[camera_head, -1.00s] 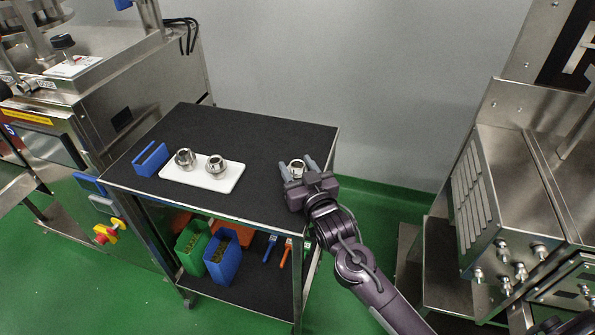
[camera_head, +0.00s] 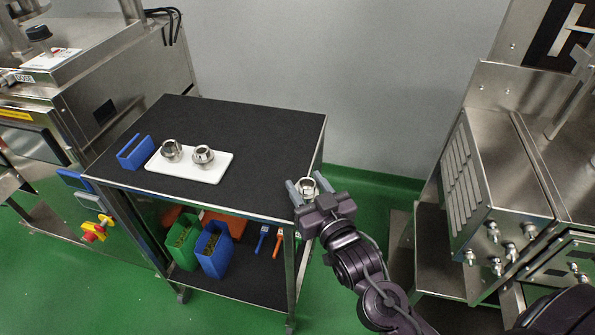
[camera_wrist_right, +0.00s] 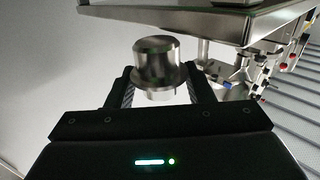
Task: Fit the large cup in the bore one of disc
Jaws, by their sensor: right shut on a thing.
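My right gripper (camera_head: 307,191) is shut on a shiny metal cup (camera_head: 307,187), held just off the right edge of the cart top. In the right wrist view the cup (camera_wrist_right: 155,62) is upright between the two fingers, with a wider collar around its lower part. Two other metal cups, a left one (camera_head: 171,151) and a right one (camera_head: 203,155), stand on a white tray (camera_head: 213,175) on the cart. I cannot tell which cup is the large one from size alone. No disc with bores can be made out. My left gripper is not in view.
The cart's dark top (camera_head: 245,125) is mostly clear. A blue holder (camera_head: 135,153) stands left of the tray. Green (camera_head: 184,246) and blue (camera_head: 214,252) bins are on the shelf below.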

